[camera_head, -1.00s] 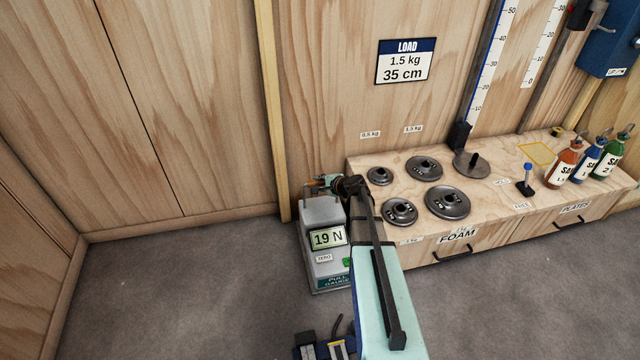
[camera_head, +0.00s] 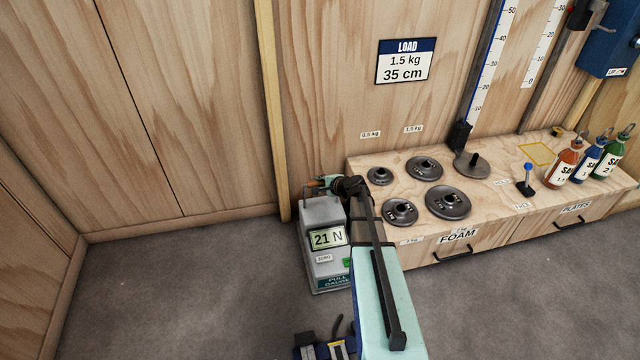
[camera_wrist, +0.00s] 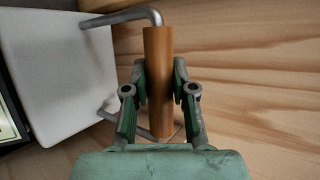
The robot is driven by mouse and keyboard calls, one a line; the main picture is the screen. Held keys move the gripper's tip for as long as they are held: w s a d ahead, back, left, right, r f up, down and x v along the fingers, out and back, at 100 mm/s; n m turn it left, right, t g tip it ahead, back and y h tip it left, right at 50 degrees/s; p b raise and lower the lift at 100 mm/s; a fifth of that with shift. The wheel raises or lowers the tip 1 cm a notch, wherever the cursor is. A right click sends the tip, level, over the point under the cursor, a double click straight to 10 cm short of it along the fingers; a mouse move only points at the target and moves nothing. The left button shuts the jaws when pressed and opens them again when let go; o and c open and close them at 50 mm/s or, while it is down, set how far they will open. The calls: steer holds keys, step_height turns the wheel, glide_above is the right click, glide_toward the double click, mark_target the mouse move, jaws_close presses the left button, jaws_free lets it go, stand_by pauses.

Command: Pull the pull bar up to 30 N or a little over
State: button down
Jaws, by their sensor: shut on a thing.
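The pull gauge (camera_head: 325,270) is a grey box on the floor beside the wooden bench. Its display (camera_head: 327,237) reads 21 N. The pull bar (camera_wrist: 158,80) is a brown cylinder on a bent metal rod at the gauge's top, clear in the wrist view. My gripper (camera_wrist: 160,85) is shut on the bar, one finger on each side of it. In the head view my gripper (camera_head: 325,181) is small and partly hidden by my arm at the top of the gauge.
The bench (camera_head: 400,170) stands right of the gauge and carries several dark weight plates (camera_head: 448,202) and bottles (camera_head: 564,162). A LOAD sign (camera_head: 405,62) hangs on the wooden wall behind. The floor (camera_head: 180,280) left of the gauge is clear.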

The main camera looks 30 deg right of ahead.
steer(key=shift+w+f+b, duration=0.2)
steer(key=shift+f+b, duration=1)
steer(key=shift+f, duration=0.4)
steer(key=c, duration=0.9)
jaws_free()
steer(key=shift+f, duration=0.1)
steer(key=shift+o, duration=0.2)
steer(key=shift+s, duration=0.1)
steer(key=shift+s, duration=0.1)
